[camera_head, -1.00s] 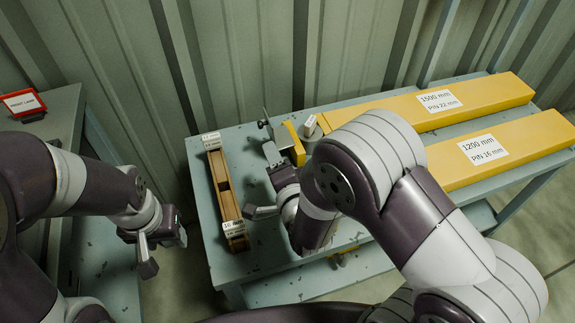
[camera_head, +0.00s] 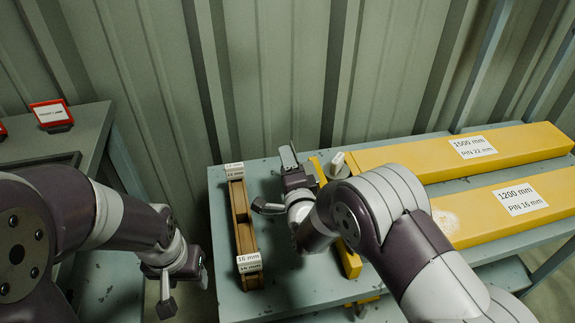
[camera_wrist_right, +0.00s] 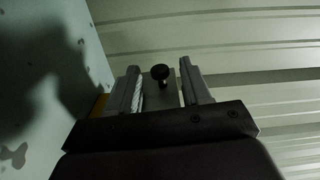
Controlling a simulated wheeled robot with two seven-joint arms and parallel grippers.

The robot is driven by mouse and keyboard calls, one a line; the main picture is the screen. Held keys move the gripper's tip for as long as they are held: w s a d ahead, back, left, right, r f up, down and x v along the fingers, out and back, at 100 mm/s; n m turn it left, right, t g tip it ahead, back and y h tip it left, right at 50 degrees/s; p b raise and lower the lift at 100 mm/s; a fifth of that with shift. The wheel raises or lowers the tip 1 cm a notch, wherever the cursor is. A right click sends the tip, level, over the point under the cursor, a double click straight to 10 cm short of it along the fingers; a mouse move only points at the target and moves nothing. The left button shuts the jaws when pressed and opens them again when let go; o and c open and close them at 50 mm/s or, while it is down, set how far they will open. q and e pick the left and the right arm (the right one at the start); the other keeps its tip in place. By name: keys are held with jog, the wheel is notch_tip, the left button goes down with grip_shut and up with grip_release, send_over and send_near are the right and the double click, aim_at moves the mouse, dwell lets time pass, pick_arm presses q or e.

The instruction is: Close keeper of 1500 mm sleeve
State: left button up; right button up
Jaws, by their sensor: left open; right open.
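The 1500 mm sleeve (camera_head: 420,157) is a long yellow beam lying at the back of the table, labelled PIN 22 mm. A yellow end piece (camera_head: 317,168) stands near its left end. My right gripper (camera_head: 273,182) is open just left of that end piece. In the right wrist view, a black knob (camera_wrist_right: 160,72) on a grey plate (camera_wrist_right: 162,93) shows between the open fingers (camera_wrist_right: 160,85); I cannot tell whether they touch it. The gripper hides much of the keeper area in the head view. My left gripper (camera_head: 185,285) is open and empty, left of the table.
The yellow 1200 mm sleeve (camera_head: 490,205) lies in front. A wooden rack (camera_head: 243,225) with size labels stands at the table's left end. A small white cylinder (camera_head: 339,164) is by the sleeve end. A corrugated wall closes off the back. A red-framed sign (camera_head: 52,114) stands on the left bench.

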grip_shut()
jog(key=shift+d+r, duration=0.1)
jog(key=w+d+r+m, duration=0.1)
jog(key=d+r+m, duration=0.2)
jog(key=d+m, duration=0.2)
jog(key=shift+m+b, duration=0.3)
dwell(0.4)
jog(key=shift+d+r, duration=0.15)
jog(key=shift+d, duration=0.05)
grip_release()
